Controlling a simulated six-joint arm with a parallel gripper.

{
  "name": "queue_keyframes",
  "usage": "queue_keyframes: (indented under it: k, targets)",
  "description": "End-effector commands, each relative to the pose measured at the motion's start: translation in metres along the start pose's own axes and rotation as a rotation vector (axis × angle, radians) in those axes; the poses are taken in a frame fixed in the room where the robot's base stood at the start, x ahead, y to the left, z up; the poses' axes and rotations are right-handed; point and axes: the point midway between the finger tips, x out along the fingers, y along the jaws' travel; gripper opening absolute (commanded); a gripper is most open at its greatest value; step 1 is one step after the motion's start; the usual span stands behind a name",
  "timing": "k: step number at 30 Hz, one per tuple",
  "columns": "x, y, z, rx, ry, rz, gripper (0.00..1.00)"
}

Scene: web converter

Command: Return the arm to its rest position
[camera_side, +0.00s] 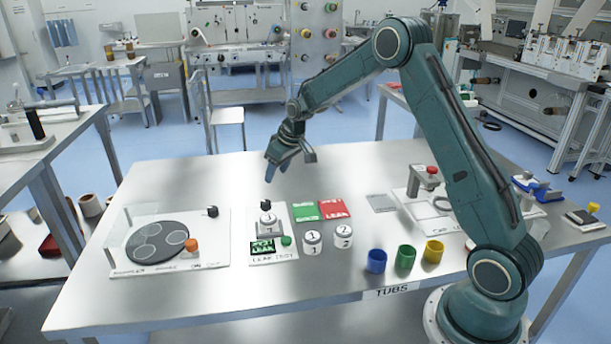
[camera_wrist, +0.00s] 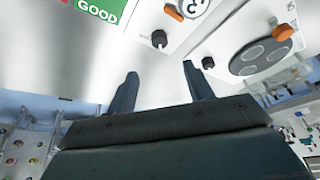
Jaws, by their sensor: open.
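My teal arm reaches out over the steel table (camera_side: 170,185). My gripper (camera_side: 278,166) hangs above the back middle of the table, behind the leak test board (camera_side: 258,260). In the wrist view my gripper (camera_wrist: 160,70) shows two dark fingers spread apart with nothing between them. No object is in contact with the fingers in either view. The fingertips appear clear of the table, though the exact height is hard to tell.
The green GOOD pad (camera_side: 306,211) and red LEAK pad (camera_side: 334,208) lie at mid-table. White numbered canisters (camera_side: 312,242) stand in front. Blue, green and yellow tubs (camera_side: 405,256) stand at the front edge. A board with a dark disc (camera_side: 155,243) is at left. The back table is clear.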

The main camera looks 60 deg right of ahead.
Motion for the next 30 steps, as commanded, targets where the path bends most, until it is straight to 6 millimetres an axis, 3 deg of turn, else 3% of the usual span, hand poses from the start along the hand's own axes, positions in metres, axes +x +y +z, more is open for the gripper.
queue_keyframes:
  k: [20,25,30]
  targets:
    - [-0.016,-0.002,0.000,-0.001,0.001,0.001,0.52]
    - [-0.035,-0.012,0.001,-0.003,0.005,0.004,0.52]
    - [-0.071,-0.030,0.007,-0.007,0.012,0.008,0.52]
